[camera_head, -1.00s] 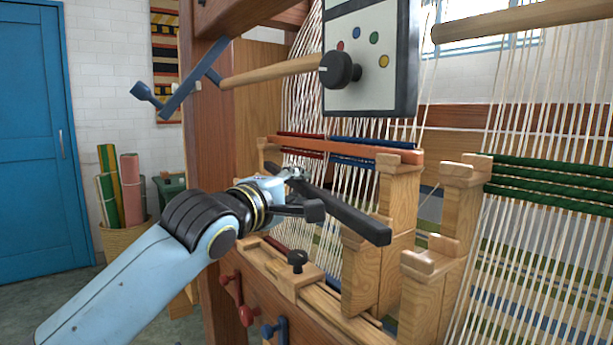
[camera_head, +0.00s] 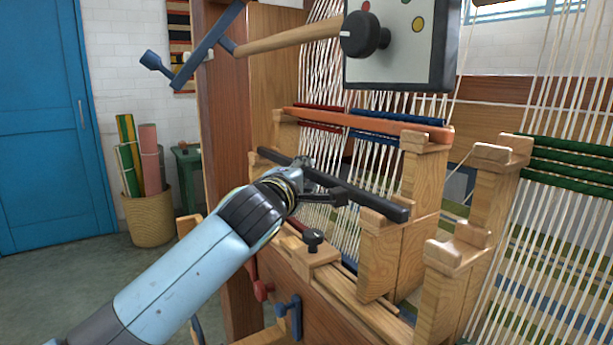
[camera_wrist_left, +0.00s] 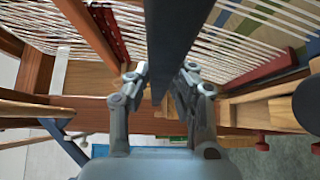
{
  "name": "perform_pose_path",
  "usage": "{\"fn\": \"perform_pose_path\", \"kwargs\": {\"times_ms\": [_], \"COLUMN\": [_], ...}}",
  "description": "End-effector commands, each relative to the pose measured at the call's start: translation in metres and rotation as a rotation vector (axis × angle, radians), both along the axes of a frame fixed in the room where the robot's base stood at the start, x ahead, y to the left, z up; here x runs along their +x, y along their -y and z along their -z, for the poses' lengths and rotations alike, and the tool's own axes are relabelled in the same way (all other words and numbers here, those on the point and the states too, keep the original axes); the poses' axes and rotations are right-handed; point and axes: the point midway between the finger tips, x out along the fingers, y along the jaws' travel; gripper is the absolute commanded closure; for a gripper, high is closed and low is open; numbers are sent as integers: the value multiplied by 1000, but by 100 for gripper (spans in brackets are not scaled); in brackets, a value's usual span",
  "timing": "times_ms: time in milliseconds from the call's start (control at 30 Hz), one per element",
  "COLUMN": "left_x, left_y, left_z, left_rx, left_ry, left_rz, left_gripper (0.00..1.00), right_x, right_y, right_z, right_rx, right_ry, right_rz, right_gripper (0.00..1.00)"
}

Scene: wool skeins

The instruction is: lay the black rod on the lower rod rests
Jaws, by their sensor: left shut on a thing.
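My left gripper (camera_head: 304,170) is shut on the black rod (camera_head: 370,198) near its middle. In the left wrist view the rod (camera_wrist_left: 175,25) runs between the two fingers (camera_wrist_left: 160,85). The rod slopes down to the right across the loom's front, below the orange rod (camera_head: 350,120). Its right end is at the lower rod rest (camera_head: 376,226) on the middle wooden post (camera_head: 388,262). I cannot tell whether it touches that rest. The lower rest at the left is hidden behind the arm and rod. My right gripper is not in view.
The orange rod lies on the upper rests, close above. Another stepped post (camera_head: 490,190) stands to the right. A black knob (camera_head: 313,238) on a wooden block sits below the rod. A panel with a dark crank knob (camera_head: 362,36) hangs above. White warp threads are behind.

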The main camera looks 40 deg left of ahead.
Motion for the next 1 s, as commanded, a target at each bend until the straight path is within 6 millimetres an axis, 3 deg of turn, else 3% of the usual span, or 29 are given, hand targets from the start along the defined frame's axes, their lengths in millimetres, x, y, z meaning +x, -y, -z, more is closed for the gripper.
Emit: {"fn": "perform_pose_path", "kwargs": {"times_ms": [333, 367, 533, 867, 1000], "left_x": [0, 0, 0, 0, -22], "left_y": [0, 0, 0, 0, 6], "left_z": [3, 3, 2, -2, 3], "left_rx": [1, 1, 1, 1, 1], "left_ry": [3, 2, 2, 2, 1], "left_rz": [1, 1, 1, 1, 2], "left_gripper": [100, 78, 57, 57, 57], "right_x": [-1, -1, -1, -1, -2], "right_y": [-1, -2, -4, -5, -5], "right_z": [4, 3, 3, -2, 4], "right_rx": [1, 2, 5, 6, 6], "right_ry": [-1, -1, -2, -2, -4], "right_rz": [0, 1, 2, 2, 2], "right_gripper": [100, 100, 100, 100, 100]}}
